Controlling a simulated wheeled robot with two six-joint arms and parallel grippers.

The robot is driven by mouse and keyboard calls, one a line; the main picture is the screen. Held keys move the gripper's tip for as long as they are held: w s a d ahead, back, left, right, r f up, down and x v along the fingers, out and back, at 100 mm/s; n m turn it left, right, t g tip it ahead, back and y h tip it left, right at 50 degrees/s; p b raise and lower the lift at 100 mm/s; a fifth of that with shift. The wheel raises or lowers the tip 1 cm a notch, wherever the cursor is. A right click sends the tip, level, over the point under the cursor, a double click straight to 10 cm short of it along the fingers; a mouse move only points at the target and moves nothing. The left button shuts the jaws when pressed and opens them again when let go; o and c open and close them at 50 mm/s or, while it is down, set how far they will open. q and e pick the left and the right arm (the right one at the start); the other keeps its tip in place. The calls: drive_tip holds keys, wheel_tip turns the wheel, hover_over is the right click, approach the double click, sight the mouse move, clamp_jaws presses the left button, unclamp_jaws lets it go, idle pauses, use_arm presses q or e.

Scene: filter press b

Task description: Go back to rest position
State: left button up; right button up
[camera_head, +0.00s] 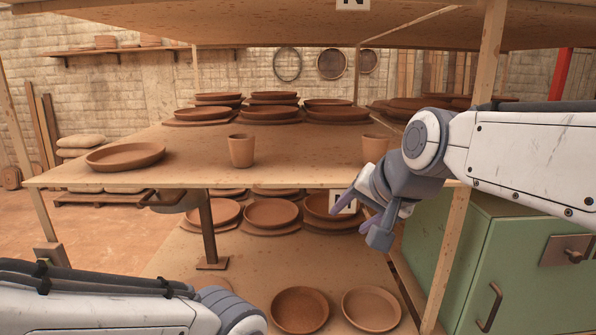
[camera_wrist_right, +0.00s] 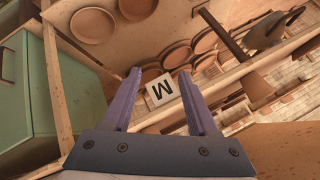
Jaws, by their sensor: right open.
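My right gripper (camera_head: 356,214) hangs at the front edge of the middle shelf, its arm coming in from the right. In the right wrist view its two purple fingers (camera_wrist_right: 160,74) are spread apart with nothing between them. A white card with a dark letter (camera_wrist_right: 162,90) shows beyond the fingers; the gripper partly covers this card (camera_head: 345,199) in the head view. My left arm lies low at the bottom left, and its gripper is out of the picture.
A clay cup (camera_head: 241,150) and a wide clay plate (camera_head: 126,156) stand on the middle shelf (camera_head: 300,172). A second cup (camera_head: 375,147) is beside my right arm. Plates fill the lower shelf. A green cabinet (camera_head: 500,265) stands at the right, behind a wooden post (camera_head: 447,255).

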drive_tip(key=s+a+f+n+g+b, duration=0.1)
drive_tip(key=s+a+f+n+g, duration=0.2)
drive_tip(key=s+f, duration=0.4)
drive_tip(key=s+a+f+n+g+b, duration=0.1)
drive_tip(key=s+a+f+n+g, duration=0.2)
drive_tip(key=s+f, duration=0.45)
drive_tip(key=s+d+f+n+g+h+b, duration=0.1)
drive_tip(key=s+f+n+g, duration=0.1)
drive_tip(key=s+f+n, duration=0.4)
drive_tip(key=s+f, duration=0.3)
drive_tip(key=f, duration=0.1)
drive_tip(key=shift+d+h, duration=0.15)
drive_tip(key=shift+h, duration=0.25)
